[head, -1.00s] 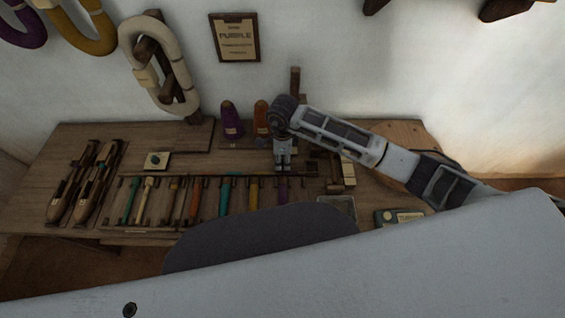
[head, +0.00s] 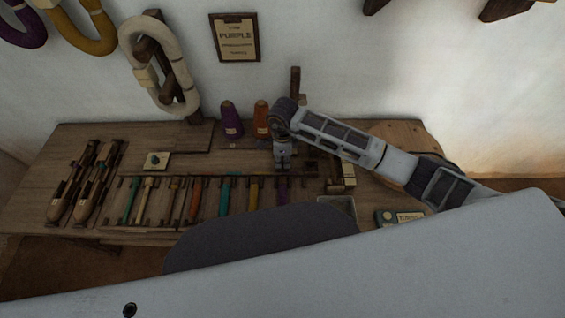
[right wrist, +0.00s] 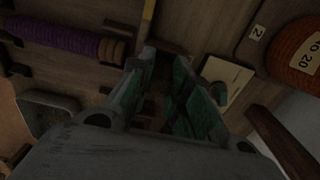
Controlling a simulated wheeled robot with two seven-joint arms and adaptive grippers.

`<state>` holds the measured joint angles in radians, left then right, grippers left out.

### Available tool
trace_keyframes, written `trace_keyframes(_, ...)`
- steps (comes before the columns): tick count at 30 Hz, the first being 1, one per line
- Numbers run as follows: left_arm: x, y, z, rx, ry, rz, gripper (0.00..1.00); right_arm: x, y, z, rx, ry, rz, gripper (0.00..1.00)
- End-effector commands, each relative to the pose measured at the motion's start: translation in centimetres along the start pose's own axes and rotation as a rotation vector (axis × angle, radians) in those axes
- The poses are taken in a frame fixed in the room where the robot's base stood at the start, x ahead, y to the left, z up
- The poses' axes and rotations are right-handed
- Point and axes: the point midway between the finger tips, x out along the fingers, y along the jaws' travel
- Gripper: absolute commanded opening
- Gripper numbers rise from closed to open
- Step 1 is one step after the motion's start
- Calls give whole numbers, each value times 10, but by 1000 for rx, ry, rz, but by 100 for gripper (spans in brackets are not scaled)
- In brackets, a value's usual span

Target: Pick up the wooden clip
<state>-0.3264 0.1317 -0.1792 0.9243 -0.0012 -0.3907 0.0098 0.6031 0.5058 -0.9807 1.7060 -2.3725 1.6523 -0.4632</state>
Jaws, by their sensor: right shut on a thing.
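My right gripper (head: 283,168) reaches down over the back part of the wooden table, just right of the orange cone. In the right wrist view its two green-padded fingers (right wrist: 163,75) stand a little apart, with a narrow dark brown piece (right wrist: 154,100) between them. This seems to be the wooden clip, held between the pads. It is too dark and too covered to make out its shape. In the head view the gripper hides it. My left gripper is not in view.
A rack of coloured bobbins (head: 195,195) lies in front of the gripper. A purple cone (head: 231,120) and an orange cone (head: 262,120) stand behind to the left. Shuttles (head: 88,183) lie at the left. A small tin (head: 398,217) sits at the right front.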

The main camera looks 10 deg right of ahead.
Motion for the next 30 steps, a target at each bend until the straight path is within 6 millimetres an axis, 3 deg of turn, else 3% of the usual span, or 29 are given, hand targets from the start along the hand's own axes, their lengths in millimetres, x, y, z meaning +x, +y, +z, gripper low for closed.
trace_keyframes(14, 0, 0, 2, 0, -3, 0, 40, -10, -1, 0, -1, -1, -2, 6)
trace_keyframes(30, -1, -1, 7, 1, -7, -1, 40, -83, -1, 0, -1, -1, -2, 6)
